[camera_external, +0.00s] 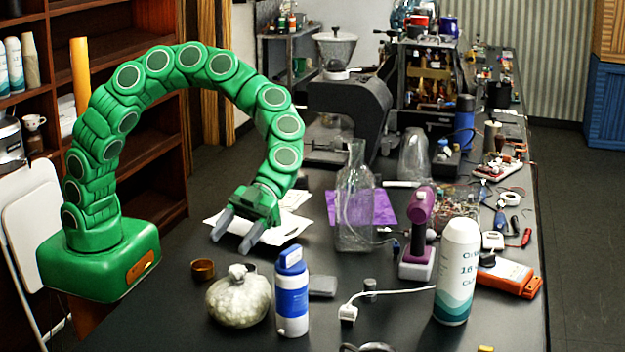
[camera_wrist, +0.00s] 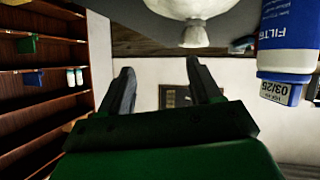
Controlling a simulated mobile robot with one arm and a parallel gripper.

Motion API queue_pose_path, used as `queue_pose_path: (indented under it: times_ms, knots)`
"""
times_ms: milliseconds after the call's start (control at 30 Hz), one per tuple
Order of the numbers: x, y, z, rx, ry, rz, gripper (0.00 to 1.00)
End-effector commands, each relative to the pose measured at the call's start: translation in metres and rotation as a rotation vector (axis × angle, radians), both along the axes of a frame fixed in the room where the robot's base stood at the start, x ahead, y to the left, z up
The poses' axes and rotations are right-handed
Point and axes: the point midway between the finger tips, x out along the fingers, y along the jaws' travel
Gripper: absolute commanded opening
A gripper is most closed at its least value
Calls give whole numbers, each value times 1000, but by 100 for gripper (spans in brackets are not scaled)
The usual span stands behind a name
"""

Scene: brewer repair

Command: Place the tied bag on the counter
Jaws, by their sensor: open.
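The tied bag (camera_external: 240,298) is clear, round and full of pale pieces, with a knot on top. It rests on the dark counter (camera_external: 420,315) near its front left part, just left of a blue and white bottle (camera_external: 292,295). My gripper (camera_external: 235,240) is open and empty, above the counter and behind the bag, with its fingers pointing down and left. In the wrist view the bag (camera_wrist: 194,8) shows upside down at the top edge, beyond the open fingers (camera_wrist: 160,85) and apart from them; most of its body is cut off.
A small brown cup (camera_external: 203,269) stands beside the bag. A glass bottle (camera_external: 354,205), a purple device (camera_external: 419,235) and a white canister (camera_external: 457,270) stand to the right. White papers (camera_external: 275,232) lie under my gripper. A white cable (camera_external: 390,293) crosses the front counter.

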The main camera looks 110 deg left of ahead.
Motion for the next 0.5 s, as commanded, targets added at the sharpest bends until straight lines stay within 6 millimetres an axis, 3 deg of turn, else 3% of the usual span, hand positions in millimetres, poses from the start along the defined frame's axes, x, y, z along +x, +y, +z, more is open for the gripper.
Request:
queue_pose_path:
  times_ms: [200,500]
  knots:
    - [31,3,-20,-117,-96,-9,63]
    - [40,-1,-30,-159,-140,-10,63]
